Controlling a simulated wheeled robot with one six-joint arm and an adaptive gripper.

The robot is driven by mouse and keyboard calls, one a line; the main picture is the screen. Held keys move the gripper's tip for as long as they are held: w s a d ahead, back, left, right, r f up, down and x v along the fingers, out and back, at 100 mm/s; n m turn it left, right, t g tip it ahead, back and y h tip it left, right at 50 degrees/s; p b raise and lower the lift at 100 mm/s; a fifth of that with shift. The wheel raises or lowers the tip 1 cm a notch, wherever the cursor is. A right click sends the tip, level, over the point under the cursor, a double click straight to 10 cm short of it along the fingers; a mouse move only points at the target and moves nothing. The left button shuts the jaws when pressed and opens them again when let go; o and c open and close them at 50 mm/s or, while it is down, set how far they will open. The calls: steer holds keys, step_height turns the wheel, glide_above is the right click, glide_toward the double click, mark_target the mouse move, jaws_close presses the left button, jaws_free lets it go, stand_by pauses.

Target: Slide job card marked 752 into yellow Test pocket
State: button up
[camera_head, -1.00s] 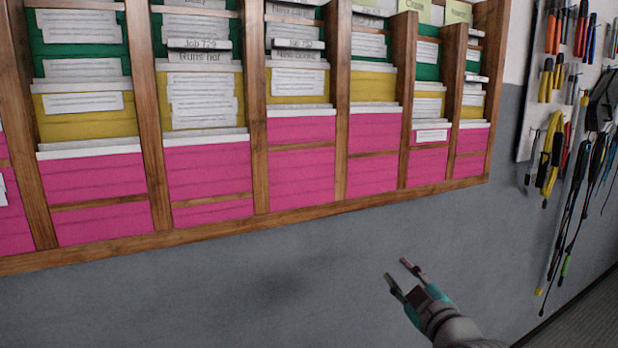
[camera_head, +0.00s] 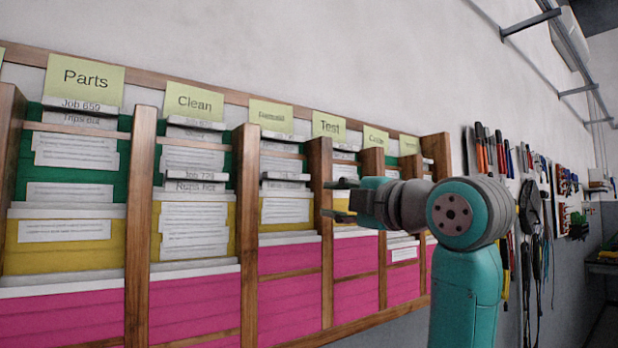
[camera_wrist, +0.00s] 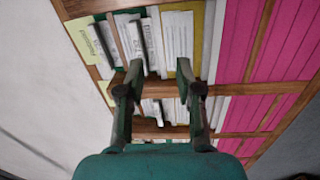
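A small job card (camera_head: 284,177) stands out of the third column of the wall rack; its number looks like 75-something, too small to read surely now. The Test label (camera_head: 329,125) heads the fourth column. The yellow Test pocket (camera_head: 343,204) shows between my fingers, otherwise partly hidden by my gripper. My gripper (camera_head: 340,200) is open and empty, in front of the Test column, pointing left. In the wrist view, my spread fingers (camera_wrist: 160,68) reach over a wooden divider, with small cards (camera_wrist: 136,40) of the column above it close by.
Wooden dividers (camera_head: 318,190) stand proud between columns. Pink pockets (camera_head: 290,300) fill the bottom row, green ones the top. The Parts (camera_head: 85,76) and Clean (camera_head: 194,101) columns are left. Tools (camera_head: 490,150) hang on the right wall. The wall above the rack is clear.

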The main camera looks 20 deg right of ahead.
mark_target(290, 176)
step_height(290, 176, up, 4)
steer(key=s+a+n, duration=0.1)
steer(key=s+a, duration=0.1)
steer(key=shift+x, duration=5.5)
steer(key=shift+d, duration=0.1)
jaws_close()
